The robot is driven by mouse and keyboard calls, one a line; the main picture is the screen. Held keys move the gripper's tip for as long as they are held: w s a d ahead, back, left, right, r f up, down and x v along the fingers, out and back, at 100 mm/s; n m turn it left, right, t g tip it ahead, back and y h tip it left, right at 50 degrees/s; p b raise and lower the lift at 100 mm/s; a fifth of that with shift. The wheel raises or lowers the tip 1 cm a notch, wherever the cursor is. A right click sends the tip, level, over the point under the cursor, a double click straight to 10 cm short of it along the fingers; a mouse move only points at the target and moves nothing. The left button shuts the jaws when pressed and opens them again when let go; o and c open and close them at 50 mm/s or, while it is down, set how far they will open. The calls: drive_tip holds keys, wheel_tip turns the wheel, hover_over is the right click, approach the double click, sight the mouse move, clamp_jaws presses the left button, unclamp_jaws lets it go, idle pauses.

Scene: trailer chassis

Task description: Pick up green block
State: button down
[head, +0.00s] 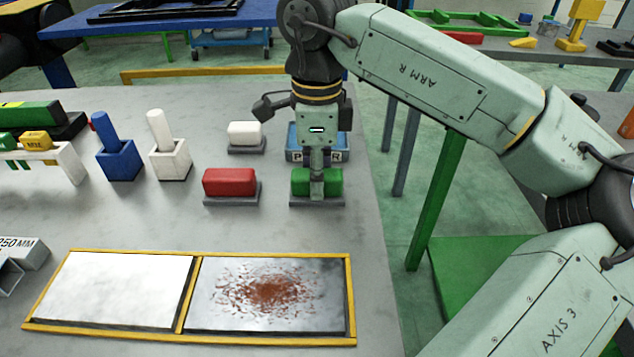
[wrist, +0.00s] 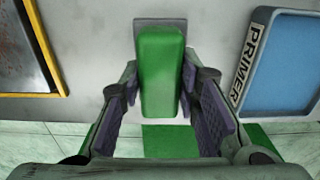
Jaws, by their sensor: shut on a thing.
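The green block (head: 332,179) is at its grey base (head: 317,202) near the table's right edge; I cannot make out any gap beneath it. My gripper (head: 317,188) points straight down over it and is shut on it, hiding part of its front. In the wrist view the green block (wrist: 161,75) lies lengthwise between the two dark finger pads of my gripper (wrist: 160,95), with its grey base (wrist: 160,22) showing around its far end.
A red block (head: 229,182) and a white block (head: 244,133) stand on grey bases to the left. A blue PRIMER tray (head: 292,140) is just behind my gripper; it also shows in the wrist view (wrist: 285,75). A yellow-framed panel tray (head: 183,309) lies in front.

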wheel_tip(320, 180, up, 18)
drive_tip(key=p, duration=0.2)
idle(0.4)
drive_tip(key=c, duration=1.7)
unclamp_jaws()
drive_tip(key=c, duration=0.5)
drive_tip(key=shift+c, duration=0.2)
drive_tip(key=shift+f+p, duration=0.1)
drive_tip(key=shift+p, duration=0.2)
